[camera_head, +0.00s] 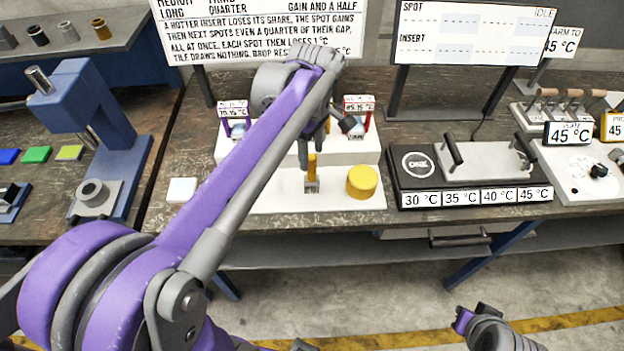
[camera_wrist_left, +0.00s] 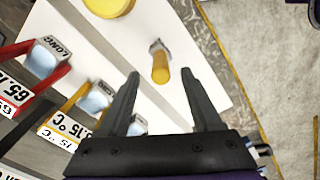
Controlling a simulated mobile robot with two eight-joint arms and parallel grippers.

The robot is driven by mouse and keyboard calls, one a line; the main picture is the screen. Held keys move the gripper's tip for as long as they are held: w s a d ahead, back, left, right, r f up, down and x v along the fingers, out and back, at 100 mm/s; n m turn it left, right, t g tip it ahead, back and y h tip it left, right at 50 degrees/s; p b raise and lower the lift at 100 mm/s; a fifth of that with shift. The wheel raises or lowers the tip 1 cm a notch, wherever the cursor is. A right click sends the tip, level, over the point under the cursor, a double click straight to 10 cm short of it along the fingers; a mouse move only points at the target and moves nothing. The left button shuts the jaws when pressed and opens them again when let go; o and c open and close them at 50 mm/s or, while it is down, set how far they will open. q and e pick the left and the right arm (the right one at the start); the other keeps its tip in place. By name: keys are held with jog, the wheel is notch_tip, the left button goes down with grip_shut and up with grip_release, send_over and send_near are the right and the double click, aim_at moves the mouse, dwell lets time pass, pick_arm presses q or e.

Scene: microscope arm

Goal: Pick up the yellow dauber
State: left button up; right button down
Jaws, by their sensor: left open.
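The yellow dauber (camera_head: 312,168) stands upright on the white board in the head view, its yellow handle above a grey foot. In the left wrist view the dauber (camera_wrist_left: 160,67) shows between and just beyond the fingertips. My left gripper (camera_head: 315,150) is open above and around the line of the dauber's handle, pointing down. In the left wrist view its two dark fingers (camera_wrist_left: 159,73) are apart with nothing held. I cannot tell whether either finger touches the handle. My right gripper (camera_head: 476,316) shows only in part at the lower right, and its jaws are unclear.
A round yellow pot (camera_head: 362,182) stands close right of the dauber. Labelled stands (camera_head: 358,112) with small vials are behind it. A black hot plate (camera_head: 470,175) is farther right, a blue press (camera_head: 100,130) left. A white tile (camera_head: 182,190) lies on the table.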

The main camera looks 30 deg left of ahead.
aim_at(311, 166)
pick_arm(q)
notch_tip(311, 166, down, 5)
jog(key=shift+f, duration=0.15)
grip_shut()
dwell(0.4)
